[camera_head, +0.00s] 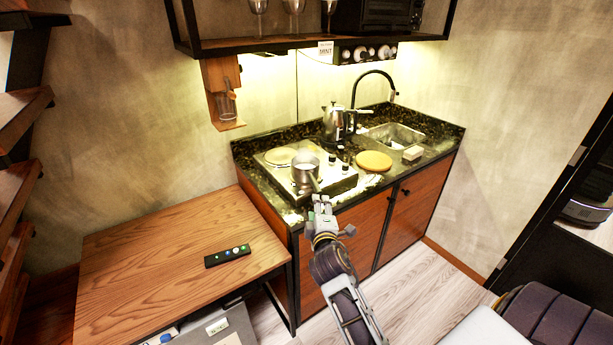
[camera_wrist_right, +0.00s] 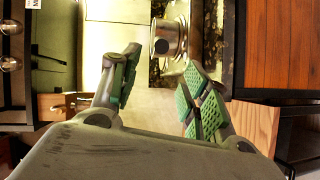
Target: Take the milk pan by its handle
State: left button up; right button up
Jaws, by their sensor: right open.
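The milk pan (camera_head: 304,172) is a small metal pot with pale contents, standing on the cooktop (camera_head: 336,186). Its handle (camera_head: 315,184) points toward the front edge, to my right gripper (camera_head: 321,204). The right gripper is open and empty, just in front of the handle and apart from the pan as far as I can tell. In the right wrist view the pan (camera_wrist_right: 172,36) lies beyond the spread green-padded fingers of the gripper (camera_wrist_right: 160,84), with a dark round end facing the camera. My left gripper is not in view.
A kettle (camera_head: 334,122), a round wooden board (camera_head: 374,161) and a sink (camera_head: 398,136) are on the dark counter. Two small dark-topped jars (camera_head: 339,163) stand right of the pan. A wooden table (camera_head: 170,262) with a remote (camera_head: 227,256) is at left. A shelf (camera_head: 300,43) hangs above.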

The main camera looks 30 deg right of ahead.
aim_at(317, 190)
jog(key=p+x, duration=0.1)
jog(key=x, duration=0.7)
jog(key=shift+s, duration=0.1)
dwell(0.4)
jog(key=shift+d, duration=0.1)
jog(key=shift+p+x, duration=0.4)
jog(key=shift+x, duration=2.15)
jog(key=shift+d, duration=0.1)
grip_shut()
